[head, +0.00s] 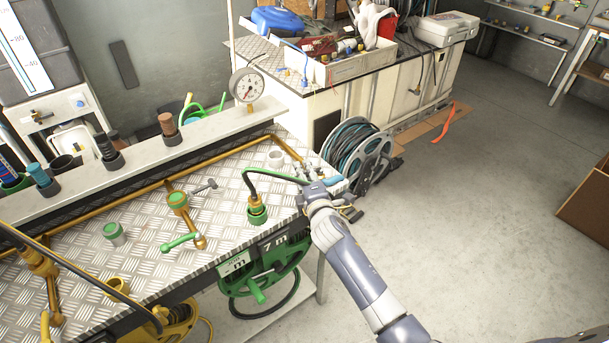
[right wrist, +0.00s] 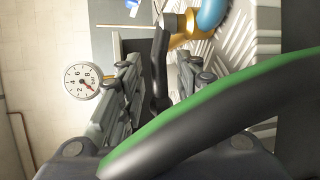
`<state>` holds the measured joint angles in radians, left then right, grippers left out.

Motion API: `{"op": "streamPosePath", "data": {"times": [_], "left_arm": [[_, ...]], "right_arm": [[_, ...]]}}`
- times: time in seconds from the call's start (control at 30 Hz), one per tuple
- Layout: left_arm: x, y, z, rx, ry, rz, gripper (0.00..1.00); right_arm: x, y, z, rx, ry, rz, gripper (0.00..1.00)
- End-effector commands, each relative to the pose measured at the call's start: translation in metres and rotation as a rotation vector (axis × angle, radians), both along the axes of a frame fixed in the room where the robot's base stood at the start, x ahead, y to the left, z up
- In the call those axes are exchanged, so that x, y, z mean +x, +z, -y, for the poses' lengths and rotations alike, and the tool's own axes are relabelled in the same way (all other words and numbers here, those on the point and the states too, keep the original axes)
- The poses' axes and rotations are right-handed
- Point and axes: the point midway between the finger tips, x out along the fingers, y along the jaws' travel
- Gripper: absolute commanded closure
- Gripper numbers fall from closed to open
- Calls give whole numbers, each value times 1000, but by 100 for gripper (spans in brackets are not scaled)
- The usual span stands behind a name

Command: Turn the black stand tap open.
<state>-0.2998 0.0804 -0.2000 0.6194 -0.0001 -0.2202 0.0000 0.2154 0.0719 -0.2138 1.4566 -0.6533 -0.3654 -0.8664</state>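In the right wrist view a black lever (right wrist: 160,62), which I take for the black stand tap's handle, stands between the fingers of my right gripper (head: 314,186). The fingers are apart, with the lever in the gap; I cannot tell whether either touches it. A brass body (right wrist: 180,42) shows beyond the lever. In the head view my right gripper is at the bench's right corner and mostly hides this tap. A green-and-black hose (right wrist: 215,115) crosses close in front of the wrist camera. My left gripper is not in view.
The hose rises from a green connector (head: 257,210) left of my gripper. A grey-levered tap (head: 205,186) and a green-levered tap (head: 180,243) stand further left. A pressure gauge (head: 247,86) stands behind. A hose reel (head: 360,155) sits beyond the corner.

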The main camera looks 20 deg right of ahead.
Motion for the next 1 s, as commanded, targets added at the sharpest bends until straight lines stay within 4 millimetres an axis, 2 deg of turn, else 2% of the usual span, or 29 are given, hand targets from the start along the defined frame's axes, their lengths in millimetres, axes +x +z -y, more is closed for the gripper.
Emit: {"op": "streamPosePath", "data": {"times": [0.03,0.13,0.17,0.67,1.0], "left_arm": [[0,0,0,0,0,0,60],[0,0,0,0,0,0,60],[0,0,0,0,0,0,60],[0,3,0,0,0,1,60],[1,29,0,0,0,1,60]], "right_arm": [[0,0,0,0,0,0,73],[0,0,0,0,0,0,96],[0,0,0,0,0,0,100],[-1,1,1,-4,11,-1,100],[-9,4,7,-12,155,-4,100]]}}
